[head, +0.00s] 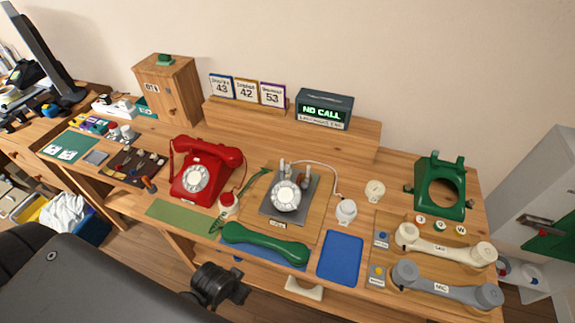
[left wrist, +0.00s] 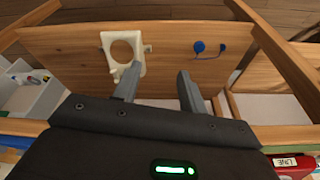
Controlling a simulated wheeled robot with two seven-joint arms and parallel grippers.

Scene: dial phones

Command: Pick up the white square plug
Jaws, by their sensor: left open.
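A white plug-like piece (head: 346,211) stands on the desk right of the grey dial phone (head: 284,197), with a white cord running to it. A second cream piece (head: 375,191) stands behind it to the right. Both look rounded at this size, and I cannot tell which is square. My left arm's dark end shows below the desk's front edge in the head view, its fingers not clear there. In the left wrist view my left gripper (left wrist: 159,72) is open, with nothing between its fingers. It faces a wooden panel (left wrist: 185,60). My right gripper is not in view.
A green handset (head: 265,244) lies near the front edge, beside a blue mat (head: 340,258). A red phone (head: 203,172) stands left; cream (head: 445,245) and grey (head: 445,288) handsets lie right. A white bracket (left wrist: 139,70) and blue disc (left wrist: 199,46) are on the panel.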

